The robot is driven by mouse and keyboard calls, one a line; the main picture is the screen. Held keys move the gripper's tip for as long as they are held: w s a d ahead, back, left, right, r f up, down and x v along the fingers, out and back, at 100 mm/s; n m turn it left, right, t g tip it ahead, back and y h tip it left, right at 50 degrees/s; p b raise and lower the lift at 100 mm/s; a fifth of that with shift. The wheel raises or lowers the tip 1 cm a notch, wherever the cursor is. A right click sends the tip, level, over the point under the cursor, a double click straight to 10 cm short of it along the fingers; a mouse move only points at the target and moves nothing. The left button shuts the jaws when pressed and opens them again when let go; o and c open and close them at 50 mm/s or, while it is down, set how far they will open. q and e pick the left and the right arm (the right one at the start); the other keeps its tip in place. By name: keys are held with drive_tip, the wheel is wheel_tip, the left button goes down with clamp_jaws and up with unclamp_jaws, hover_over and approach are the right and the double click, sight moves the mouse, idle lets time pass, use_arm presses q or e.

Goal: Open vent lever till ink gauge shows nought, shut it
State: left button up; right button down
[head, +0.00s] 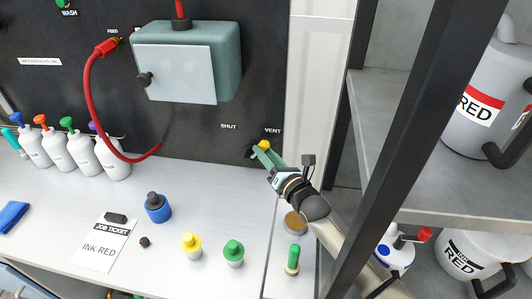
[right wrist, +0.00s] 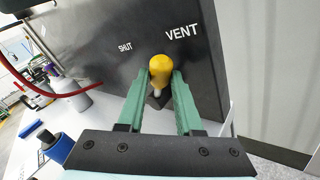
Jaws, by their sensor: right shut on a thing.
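The vent lever with its yellow knob (head: 263,144) stands at the lower right of the dark panel, below the SHUT and VENT labels. It leans up and right, towards VENT. My right gripper (head: 261,150) reaches it from the lower right. In the right wrist view the green fingers (right wrist: 161,88) are shut on the yellow knob (right wrist: 161,68), one on each side. The teal box (head: 228,60) on the panel has a pale cover with faint round shapes behind it. I cannot make out a gauge reading. My left gripper is not in view.
A red hose (head: 88,95) runs from FEED down over the panel. Several bottles (head: 82,154) stand at the left. Caps and a job ticket reading INK RED (head: 103,247) lie on the bench. A dark shelf post (head: 392,150) stands right of my right arm.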

drive_tip(key=shift+w+a+r+n+g+h+p, duration=0.15)
drive_tip(key=shift+a+r+n+g+h+p, duration=0.2)
drive_tip(key=shift+a+n+g+h, duration=0.3)
drive_tip(key=shift+w+a+r+n+g+h+p, duration=0.1)
drive_tip(key=shift+a+r+n+g+h+p, duration=0.25)
drive_tip(key=shift+a+n, duration=0.4)
drive_tip(key=shift+w+a+r+n+g+h+p, duration=0.15)
drive_tip(key=shift+a+r+n+g+h+p, duration=0.15)
drive_tip(key=shift+a+n+g+h, duration=0.45)
drive_tip(key=shift+d, duration=0.3)
drive_tip(key=c, duration=0.6)
unclamp_jaws()
drive_tip(key=shift+s, duration=0.1)
drive_tip(key=v, duration=1.2)
drive_tip(key=shift+s+d+f, duration=0.1)
drive_tip(key=shift+s, duration=0.1)
